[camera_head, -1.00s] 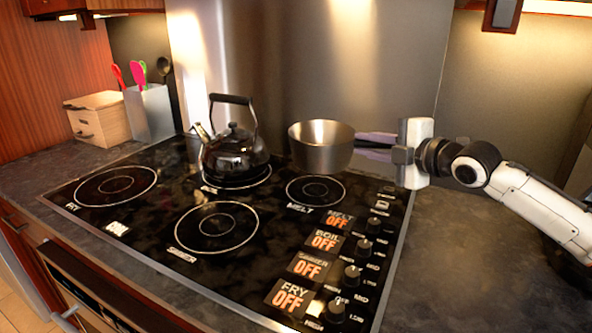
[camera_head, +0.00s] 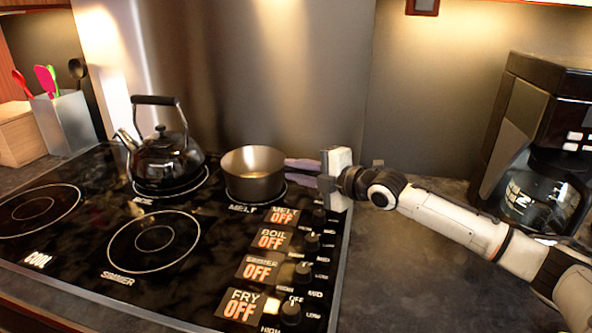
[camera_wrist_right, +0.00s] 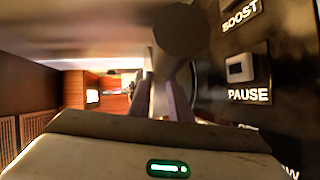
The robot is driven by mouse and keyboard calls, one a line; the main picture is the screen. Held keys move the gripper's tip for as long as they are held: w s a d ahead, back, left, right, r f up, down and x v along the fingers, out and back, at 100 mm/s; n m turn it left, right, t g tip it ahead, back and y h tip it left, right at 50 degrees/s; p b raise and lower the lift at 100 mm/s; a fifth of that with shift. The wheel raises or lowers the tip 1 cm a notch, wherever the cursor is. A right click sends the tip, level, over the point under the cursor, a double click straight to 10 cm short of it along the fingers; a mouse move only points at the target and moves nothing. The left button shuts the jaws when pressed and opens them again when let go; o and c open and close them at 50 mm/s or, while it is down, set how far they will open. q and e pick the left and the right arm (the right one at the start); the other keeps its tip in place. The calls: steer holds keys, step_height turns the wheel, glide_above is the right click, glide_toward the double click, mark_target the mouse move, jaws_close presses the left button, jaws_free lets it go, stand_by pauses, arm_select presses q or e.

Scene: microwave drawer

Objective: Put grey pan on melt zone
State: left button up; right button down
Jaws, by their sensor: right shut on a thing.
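The grey pan (camera_head: 254,187) is upright over the melt zone (camera_head: 281,200) at the back right of the cooktop in the head view. It covers most of the ring, and only an edge shows. I cannot tell whether its base touches the glass. My right gripper (camera_head: 302,174) comes from the right and is shut on the pan's handle side; the handle is mostly hidden between the fingers. In the right wrist view the fingers (camera_wrist_right: 160,100) reach toward a dark rounded shape. My left gripper is not in view.
A black kettle (camera_head: 166,160) stands on the back zone left of the pan. Knobs (camera_head: 303,272) line the cooktop's right side. A coffee maker (camera_head: 540,150) stands far right.

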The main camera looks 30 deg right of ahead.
steer(key=shift+r, duration=0.2)
steer(key=c, duration=2)
jaws_free()
steer(key=shift+f, duration=0.25)
steer(key=o, duration=0.4)
steer(key=shift+r, duration=0.15)
